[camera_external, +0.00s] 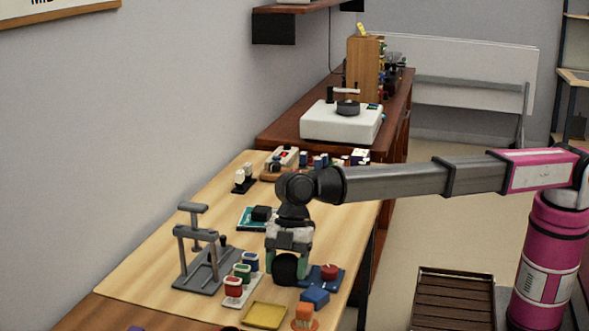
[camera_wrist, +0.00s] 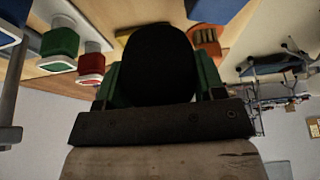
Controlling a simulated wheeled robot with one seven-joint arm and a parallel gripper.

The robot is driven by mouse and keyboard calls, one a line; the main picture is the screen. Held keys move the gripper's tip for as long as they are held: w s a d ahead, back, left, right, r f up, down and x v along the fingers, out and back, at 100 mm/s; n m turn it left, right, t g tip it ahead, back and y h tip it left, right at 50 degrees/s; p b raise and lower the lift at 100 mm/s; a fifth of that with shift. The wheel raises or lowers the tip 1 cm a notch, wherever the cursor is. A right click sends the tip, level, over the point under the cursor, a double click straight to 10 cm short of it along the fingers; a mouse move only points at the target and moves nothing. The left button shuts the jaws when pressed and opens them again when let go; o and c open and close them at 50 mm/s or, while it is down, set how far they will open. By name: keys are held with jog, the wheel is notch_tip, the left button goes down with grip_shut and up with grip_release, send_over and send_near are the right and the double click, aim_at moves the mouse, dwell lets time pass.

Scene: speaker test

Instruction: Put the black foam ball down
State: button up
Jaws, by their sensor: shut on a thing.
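The black foam ball (camera_external: 287,268) is between the fingers of my gripper (camera_external: 287,262), low over the wooden table (camera_external: 150,262). In the wrist view the ball (camera_wrist: 156,65) fills the space between the green fingers of my gripper (camera_wrist: 155,85). My gripper is shut on it. I cannot tell whether the ball's underside touches the table.
A grey press-like stand (camera_external: 205,265) and small red, green and blue containers (camera_external: 240,278) stand left of the ball. A blue base with a red knob (camera_external: 328,274), a blue block (camera_external: 315,297), a yellow tray (camera_external: 265,315) and an orange holder (camera_external: 304,317) are close by.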

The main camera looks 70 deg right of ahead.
aim_at(274, 305)
jog(key=w, duration=0.1)
jog(key=f, duration=0.1)
jog(key=w, duration=0.1)
jog(key=shift+w+d+f, duration=0.25)
jog(key=shift+w+d, duration=0.05)
jog(key=shift+f, duration=2.05)
jog(key=shift+f, duration=0.1)
jog(key=o, duration=0.9)
jog(key=v, duration=1.2)
jog(key=shift+d, duration=0.1)
jog(key=shift+s, duration=0.1)
